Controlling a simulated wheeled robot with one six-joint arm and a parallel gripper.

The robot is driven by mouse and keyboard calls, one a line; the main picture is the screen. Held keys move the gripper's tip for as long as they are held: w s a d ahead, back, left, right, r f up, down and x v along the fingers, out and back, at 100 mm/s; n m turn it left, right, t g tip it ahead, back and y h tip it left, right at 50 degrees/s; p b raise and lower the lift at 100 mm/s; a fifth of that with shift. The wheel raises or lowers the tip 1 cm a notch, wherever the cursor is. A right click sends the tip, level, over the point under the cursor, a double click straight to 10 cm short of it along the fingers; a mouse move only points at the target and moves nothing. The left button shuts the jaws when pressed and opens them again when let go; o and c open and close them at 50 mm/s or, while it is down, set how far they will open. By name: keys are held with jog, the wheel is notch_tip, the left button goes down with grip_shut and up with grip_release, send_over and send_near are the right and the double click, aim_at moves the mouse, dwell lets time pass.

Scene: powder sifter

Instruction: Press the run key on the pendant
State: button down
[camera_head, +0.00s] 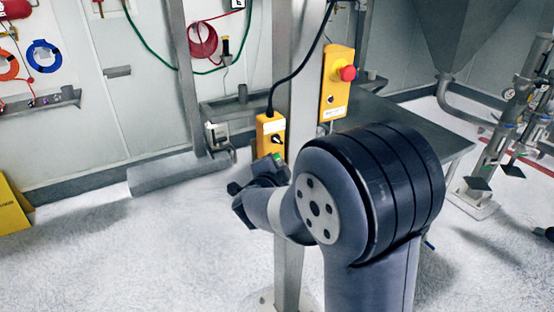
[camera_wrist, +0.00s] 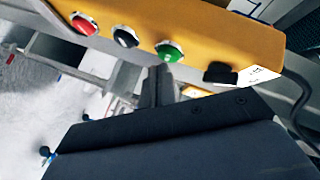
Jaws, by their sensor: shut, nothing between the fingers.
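The yellow pendant (camera_head: 270,124) hangs from a black cable beside the grey post in the head view. In the wrist view the pendant (camera_wrist: 215,35) spans the top, with red (camera_wrist: 84,24), black (camera_wrist: 126,37) and green (camera_wrist: 169,52) round keys in a row. None of the keys' lettering is readable, so which one is the run key is not marked. My gripper (camera_wrist: 160,72) is shut and empty, its fingertips close below the green key. I cannot tell whether they touch it. In the head view my gripper (camera_head: 268,168) is at the pendant's lower part, which it partly hides.
A yellow box (camera_head: 337,100) with a red mushroom button (camera_head: 348,73) is fixed on the post (camera_head: 297,90) up and to the right. A grey table (camera_head: 425,133) stands behind my arm. A black fitting (camera_wrist: 220,73) and white label sit right of the green key.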

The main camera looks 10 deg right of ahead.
jog(key=shift+w+a, duration=0.15)
jog(key=shift+w, duration=0.25)
dwell(0.8)
jog(key=shift+s, duration=0.1)
jog(key=shift+s+d, duration=0.3)
jog(key=shift+s, duration=0.4)
jog(key=shift+s, duration=0.1)
jog(key=shift+s+d+b, duration=0.15)
jog(key=shift+s+d, duration=0.1)
jog(key=shift+s, duration=0.5)
jog(key=shift+s+d+b, duration=0.2)
jog(key=shift+s+d, duration=0.1)
jog(key=shift+s, duration=0.45)
jog(key=shift+s+d+b, duration=0.15)
jog(key=shift+s+d, duration=0.1)
jog(key=shift+s, duration=0.5)
jog(key=shift+w, duration=0.1)
jog(key=shift+s+d, duration=0.3)
jog(key=shift+s, duration=0.7)
jog(key=shift+s+d, duration=0.3)
jog(key=shift+s, duration=0.65)
